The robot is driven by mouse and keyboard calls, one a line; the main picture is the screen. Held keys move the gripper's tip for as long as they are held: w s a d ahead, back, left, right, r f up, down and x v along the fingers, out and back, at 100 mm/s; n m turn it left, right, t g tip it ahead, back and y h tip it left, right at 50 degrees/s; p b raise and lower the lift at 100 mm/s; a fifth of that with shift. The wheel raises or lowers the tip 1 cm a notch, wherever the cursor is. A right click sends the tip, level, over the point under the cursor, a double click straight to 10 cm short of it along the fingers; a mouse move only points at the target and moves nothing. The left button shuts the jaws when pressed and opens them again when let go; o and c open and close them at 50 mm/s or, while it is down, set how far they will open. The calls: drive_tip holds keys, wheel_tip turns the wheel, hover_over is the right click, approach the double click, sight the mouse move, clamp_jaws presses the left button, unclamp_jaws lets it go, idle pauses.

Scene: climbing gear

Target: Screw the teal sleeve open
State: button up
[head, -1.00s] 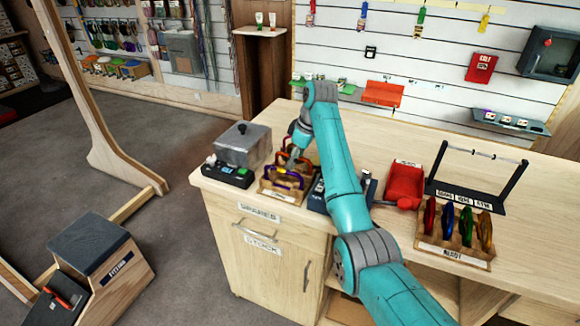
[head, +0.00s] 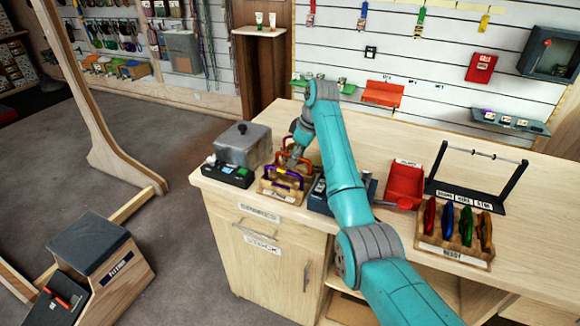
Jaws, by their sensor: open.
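A wooden rack (head: 270,194) on the left part of the counter holds several carabiners, among them a purple one (head: 276,184) in front and an orange-red one (head: 290,158) behind. I cannot make out a teal sleeve on any of them at this size. My gripper (head: 294,163) is at the rack, pointing down over the rear carabiners. Its fingertips are small and partly hidden among the carabiners; it is open, and I cannot tell whether it touches one.
A grey metal box (head: 243,146) and a black tray (head: 228,174) stand left of the rack. A dark blue device (head: 318,196) is close on the right, partly behind my arm. A red tray (head: 404,184) and a rack of coloured carabiners (head: 455,240) are farther right.

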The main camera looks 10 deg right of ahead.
drive_tip(key=shift+w+d, duration=0.15)
drive_tip(key=shift+r, duration=1.4)
drive_tip(key=shift+s+a, duration=0.45)
drive_tip(key=shift+s, duration=0.15)
drive_tip(key=shift+a+f, duration=0.1)
drive_tip(key=shift+f, duration=1.35)
drive_tip(key=shift+w+d, duration=0.2)
drive_tip(key=shift+w, duration=0.15)
